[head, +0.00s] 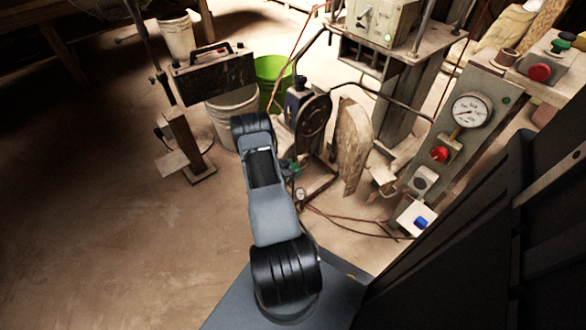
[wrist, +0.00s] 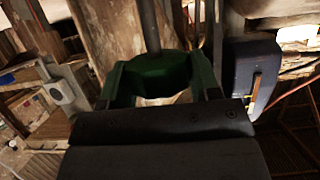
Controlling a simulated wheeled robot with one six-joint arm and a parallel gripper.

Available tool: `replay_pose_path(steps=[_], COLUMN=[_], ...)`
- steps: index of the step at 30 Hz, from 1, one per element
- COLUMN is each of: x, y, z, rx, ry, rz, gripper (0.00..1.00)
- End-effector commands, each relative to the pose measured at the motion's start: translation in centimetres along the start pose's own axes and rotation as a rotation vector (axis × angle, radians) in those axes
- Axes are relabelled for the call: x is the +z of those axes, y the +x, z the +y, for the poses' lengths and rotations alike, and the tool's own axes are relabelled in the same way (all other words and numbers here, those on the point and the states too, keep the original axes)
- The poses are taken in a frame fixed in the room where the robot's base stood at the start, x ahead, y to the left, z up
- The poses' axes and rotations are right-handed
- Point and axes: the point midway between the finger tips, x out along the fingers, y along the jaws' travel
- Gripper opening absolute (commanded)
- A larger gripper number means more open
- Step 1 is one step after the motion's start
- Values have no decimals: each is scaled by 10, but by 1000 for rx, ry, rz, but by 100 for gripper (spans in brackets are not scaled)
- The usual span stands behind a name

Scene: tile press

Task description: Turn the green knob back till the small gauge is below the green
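The green knob (wrist: 160,72) is between the two fingers of my gripper (wrist: 158,92) in the wrist view. The fingers lie against its two sides, and it fills the gap between them. A dark stem rises from the knob. In the head view a bit of green (head: 291,167) shows just right of my arm, which hides most of my gripper. The small gauge (head: 300,194) is a pale dial just below it. Its needle is too small to read, and I do not make it out in the wrist view.
The press's dark wheel (head: 313,115) stands beyond my arm. A pale bucket (head: 232,115) and a green bucket (head: 272,78) stand behind. The floor at left is clear.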

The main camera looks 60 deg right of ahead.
Motion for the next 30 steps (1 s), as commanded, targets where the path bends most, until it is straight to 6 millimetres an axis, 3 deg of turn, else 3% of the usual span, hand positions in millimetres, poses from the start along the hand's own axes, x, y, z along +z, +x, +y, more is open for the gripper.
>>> replay_pose_path(steps=[8, 19, 30], x=[0, 0, 0], y=[0, 0, 1], z=[0, 2, 3], rx=[0, -79, -373], ry=[0, -35, -156], rz=[0, -1, -3], gripper=[31, 30, 31])
